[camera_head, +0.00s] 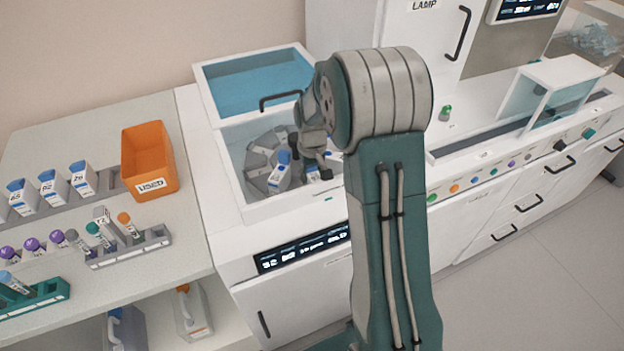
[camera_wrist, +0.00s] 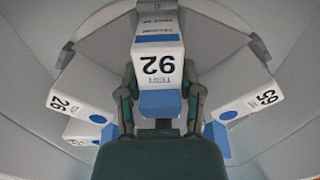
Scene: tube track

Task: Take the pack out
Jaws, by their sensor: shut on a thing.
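A white pack marked 92 with a blue end (camera_wrist: 158,45) is between my gripper's fingers (camera_wrist: 160,100) in the wrist view. The gripper is shut on it. In the head view my gripper (camera_head: 312,160) is down in the open well of the white machine (camera_head: 225,215), mostly behind my arm. A grey segmented carousel (camera_head: 258,160) lies in the well. A white pack with a blue cap (camera_head: 281,172) stands there, left of the gripper. The wrist view shows neighbouring packs marked 26 (camera_wrist: 80,100) and 65 (camera_wrist: 250,100). I cannot tell whether the held pack is clear of its slot.
The well's blue lid (camera_head: 255,80) is open behind, with a dark handle. On the left bench stand an orange bin marked USED (camera_head: 150,155), several white packs (camera_head: 52,187) and a grey tube rack (camera_head: 130,250). A tall cabinet (camera_head: 415,45) is close behind my arm.

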